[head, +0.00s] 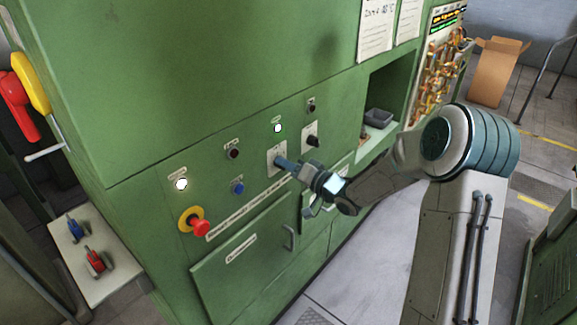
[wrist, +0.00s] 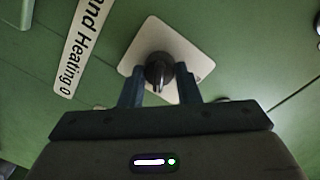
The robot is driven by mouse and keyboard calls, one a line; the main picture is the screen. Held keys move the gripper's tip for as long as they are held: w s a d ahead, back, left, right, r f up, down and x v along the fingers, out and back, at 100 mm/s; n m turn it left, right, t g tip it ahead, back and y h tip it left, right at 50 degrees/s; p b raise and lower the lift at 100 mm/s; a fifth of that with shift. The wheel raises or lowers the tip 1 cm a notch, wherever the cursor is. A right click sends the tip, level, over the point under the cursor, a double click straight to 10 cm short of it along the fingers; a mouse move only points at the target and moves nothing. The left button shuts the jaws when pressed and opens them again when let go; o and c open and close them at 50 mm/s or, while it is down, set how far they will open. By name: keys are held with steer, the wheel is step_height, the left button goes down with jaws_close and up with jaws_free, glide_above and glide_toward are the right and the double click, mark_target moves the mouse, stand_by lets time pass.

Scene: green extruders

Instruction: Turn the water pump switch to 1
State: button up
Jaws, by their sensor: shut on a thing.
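The green machine panel (head: 225,120) carries a black rotary switch (wrist: 159,69) on a pale square plate (wrist: 140,50). In the head view this plate (head: 270,160) is partly covered by my gripper (head: 281,163). In the wrist view my gripper (wrist: 159,85) has one finger on each side of the switch knob, shut on it. A label ending in "and Heating 0" (wrist: 83,45) is beside the plate. I cannot read which position the knob points to, nor whether this is the water pump switch. A second dark rotary switch (head: 312,141) sits to the right.
A red emergency button (head: 201,229) on a yellow base and a blue button (head: 237,187) lie left of my gripper. A door handle (head: 290,238) sticks out below.

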steer(key=o, duration=1)
steer(key=shift+c, duration=0.2)
steer(key=shift+s+d, duration=0.1)
steer(key=b+v, duration=0.3)
steer(key=v, duration=1)
steer(key=shift+s+d, duration=0.2)
steer(key=shift+s, duration=0.1)
